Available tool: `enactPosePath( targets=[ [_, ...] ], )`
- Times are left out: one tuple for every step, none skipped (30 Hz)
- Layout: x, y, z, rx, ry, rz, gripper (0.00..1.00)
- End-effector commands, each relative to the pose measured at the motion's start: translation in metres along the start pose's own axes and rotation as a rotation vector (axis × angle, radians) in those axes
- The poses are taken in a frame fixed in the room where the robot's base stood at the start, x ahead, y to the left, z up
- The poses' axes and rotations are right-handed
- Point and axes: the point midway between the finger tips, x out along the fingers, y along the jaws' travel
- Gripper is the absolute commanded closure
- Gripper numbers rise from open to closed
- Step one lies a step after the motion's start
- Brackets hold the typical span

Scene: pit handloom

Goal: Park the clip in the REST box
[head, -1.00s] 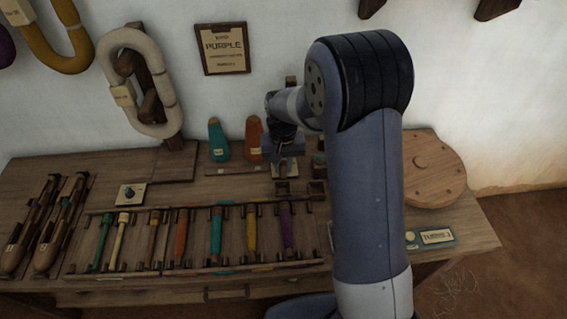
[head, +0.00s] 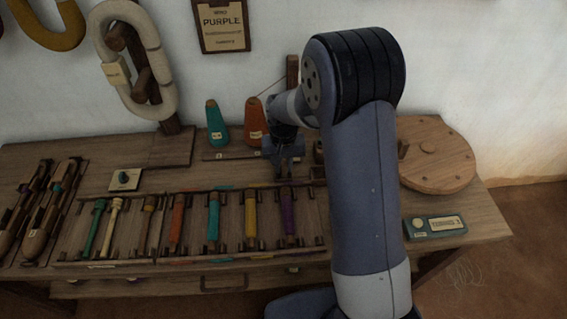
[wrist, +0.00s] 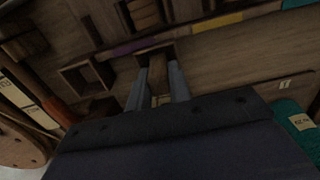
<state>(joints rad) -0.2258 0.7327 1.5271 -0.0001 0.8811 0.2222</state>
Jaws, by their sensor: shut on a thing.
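My gripper (wrist: 158,72) points down at the small wooden boxes at the back of the bench, and shows small and dark in the head view (head: 284,168). Its fingers are shut on a small pale piece, which looks like the clip (wrist: 160,100), mostly hidden between them. The fingertips are at one small open wooden box (wrist: 140,54); I cannot tell whether the clip is inside or just above it. A second open box (wrist: 84,78) stands beside it, with its hollow in view. No REST lettering is readable on either box.
A teal cone (head: 217,125) and an orange cone (head: 253,121) stand close by. A rack of coloured bobbins (head: 213,218) lies in front. A round wooden disc (head: 437,160) is at the right. A PURPLE sign (head: 221,22) hangs on the wall.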

Motion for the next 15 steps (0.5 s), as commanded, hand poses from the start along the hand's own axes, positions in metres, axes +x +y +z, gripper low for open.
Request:
enactPosePath(
  targets=[
    [-0.0003, 0.0000, 0.0000, 0.000, 0.000, 0.000, 1.00],
    [-0.0003, 0.0000, 0.0000, 0.000, 0.000, 0.000, 1.00],
    [-0.0003, 0.0000, 0.0000, 0.000, 0.000, 0.000, 1.00],
    [-0.0003, 0.0000, 0.0000, 0.000, 0.000, 0.000, 1.00],
    [-0.0004, 0.0000, 0.0000, 0.000, 0.000, 0.000, 1.00],
    [-0.0004, 0.0000, 0.0000, 0.000, 0.000, 0.000, 1.00],
    [-0.0004, 0.0000, 0.0000, 0.000, 0.000, 0.000, 1.00],
    [-0.0004, 0.0000, 0.0000, 0.000, 0.000, 0.000, 1.00],
    [-0.0004, 0.0000, 0.0000, 0.000, 0.000, 0.000, 0.78],
    [-0.0004, 0.0000, 0.0000, 0.000, 0.000, 0.000, 0.76],
    [-0.0004, 0.0000, 0.0000, 0.000, 0.000, 0.000, 0.74],
    [-0.0004, 0.0000, 0.0000, 0.000, 0.000, 0.000, 0.70],
    [-0.0004, 0.0000, 0.0000, 0.000, 0.000, 0.000, 0.68],
    [-0.0004, 0.0000, 0.0000, 0.000, 0.000, 0.000, 0.65],
    [-0.0004, 0.0000, 0.0000, 0.000, 0.000, 0.000, 0.62]
  ],
)
